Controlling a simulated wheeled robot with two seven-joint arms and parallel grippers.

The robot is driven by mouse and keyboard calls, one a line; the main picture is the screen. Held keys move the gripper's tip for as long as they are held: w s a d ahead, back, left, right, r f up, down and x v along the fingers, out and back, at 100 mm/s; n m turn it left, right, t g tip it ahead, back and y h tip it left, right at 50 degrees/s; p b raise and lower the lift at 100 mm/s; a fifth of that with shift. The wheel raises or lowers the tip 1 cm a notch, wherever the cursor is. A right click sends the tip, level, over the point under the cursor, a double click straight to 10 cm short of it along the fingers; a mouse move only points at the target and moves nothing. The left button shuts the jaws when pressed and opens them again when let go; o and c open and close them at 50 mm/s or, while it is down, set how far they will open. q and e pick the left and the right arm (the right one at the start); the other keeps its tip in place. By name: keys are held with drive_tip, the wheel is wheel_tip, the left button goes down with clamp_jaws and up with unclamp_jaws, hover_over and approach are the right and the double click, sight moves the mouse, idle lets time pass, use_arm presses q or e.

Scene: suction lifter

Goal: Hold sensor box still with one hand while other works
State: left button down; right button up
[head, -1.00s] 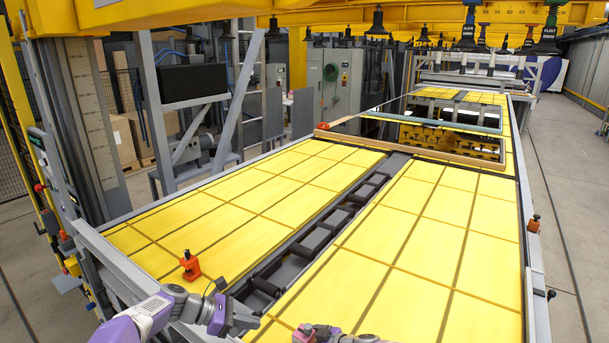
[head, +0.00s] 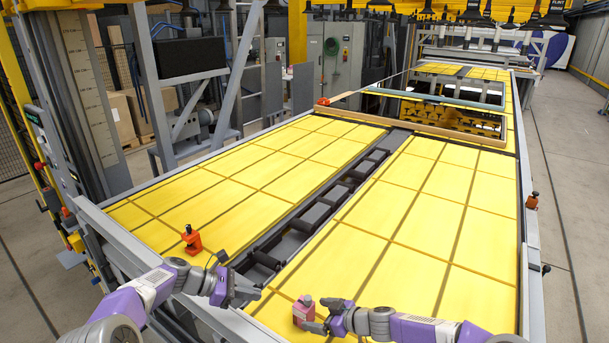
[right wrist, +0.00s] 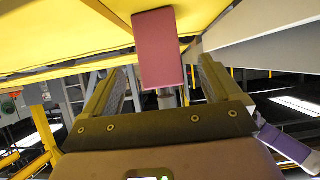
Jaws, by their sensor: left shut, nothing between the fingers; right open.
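A small pinkish-red box (head: 303,311) with a knob on top, which seems to be the sensor box, stands on the yellow panel at the bottom of the head view. My right gripper (head: 319,315) is open right beside it, coming from the right. In the right wrist view the box's flat face (right wrist: 158,48) lies between and just beyond the open fingertips (right wrist: 165,70), with gaps on both sides. My left gripper (head: 259,292) is shut and empty, left of the box, over the dark channel's near end.
An orange-red device (head: 192,239) stands on the left yellow panel, and another (head: 532,200) on the right rail. A dark channel (head: 318,213) with grey blocks splits the panels. A wooden bar (head: 440,130) crosses farther back. The panels between are clear.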

drive_tip(key=shift+s+d+r, duration=0.25)
drive_tip(key=shift+d, duration=0.1)
drive_tip(key=shift+o, duration=0.8)
